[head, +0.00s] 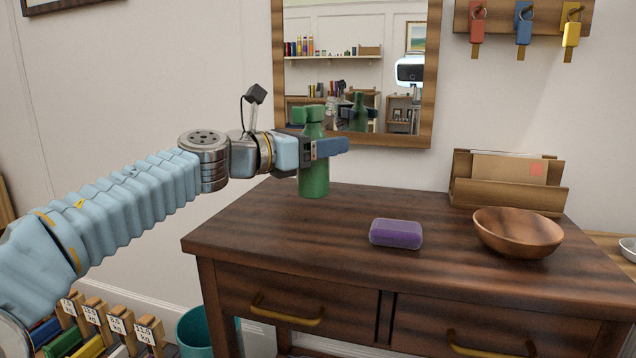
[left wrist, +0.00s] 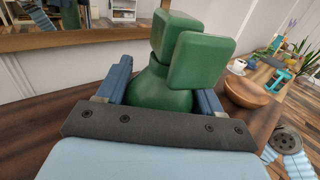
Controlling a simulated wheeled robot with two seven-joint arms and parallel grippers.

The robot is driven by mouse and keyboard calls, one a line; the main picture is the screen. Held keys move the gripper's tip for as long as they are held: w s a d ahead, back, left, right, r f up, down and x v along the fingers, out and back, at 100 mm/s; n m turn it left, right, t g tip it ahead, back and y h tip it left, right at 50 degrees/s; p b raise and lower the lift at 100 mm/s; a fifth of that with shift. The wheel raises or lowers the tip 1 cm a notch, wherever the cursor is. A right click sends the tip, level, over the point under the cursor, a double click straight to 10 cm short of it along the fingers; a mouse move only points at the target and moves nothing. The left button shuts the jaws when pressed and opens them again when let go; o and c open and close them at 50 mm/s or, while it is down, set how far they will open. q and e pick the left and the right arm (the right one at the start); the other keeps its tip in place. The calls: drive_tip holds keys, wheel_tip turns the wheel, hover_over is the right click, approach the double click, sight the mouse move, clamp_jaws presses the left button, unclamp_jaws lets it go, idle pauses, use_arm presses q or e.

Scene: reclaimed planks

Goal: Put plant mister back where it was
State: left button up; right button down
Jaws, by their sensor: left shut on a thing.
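The plant mister is a green bottle (head: 314,178) with a blocky green head, upright at the back left of the dark wooden console table (head: 290,230). My left gripper (head: 330,148) reaches in from the left and is shut around its upper body. In the left wrist view the green mister (left wrist: 165,88) sits between the two blue fingers. Its base is at the tabletop near the back edge; I cannot tell whether it touches. My right gripper is not seen in the head view.
A purple soap-like block (head: 396,233) lies mid-table. A wooden bowl (head: 517,232) and a letter rack (head: 508,190) stand at the right. A framed mirror (head: 428,100) hangs behind the mister. Keys hang on a rack (head: 545,12) at upper right. The table's front left is clear.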

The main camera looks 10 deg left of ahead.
use_arm(q)
drive_tip(key=shift+w+a+f, duration=0.15)
drive_tip(key=shift+w+f, duration=0.25)
drive_tip(key=shift+f, duration=0.1)
drive_tip(key=shift+w+a+f, duration=0.15)
drive_tip(key=shift+w+f, duration=0.2)
drive_tip(key=shift+f, duration=0.15)
drive_tip(key=shift+w+a+f+b, duration=0.1)
drive_tip(key=shift+w+f+b, duration=0.1)
drive_tip(key=shift+f+b, duration=1.25)
drive_tip(key=shift+f, duration=0.25)
drive_tip(key=shift+f, duration=0.15)
drive_tip(key=o, duration=1.2)
drive_tip(key=shift+o, duration=0.2)
drive_tip(key=shift+s+a, duration=0.1)
drive_tip(key=b+v, duration=0.1)
drive_tip(key=v, duration=1)
drive_tip(key=shift+s+a, duration=0.2)
drive_tip(key=shift+s, duration=0.15)
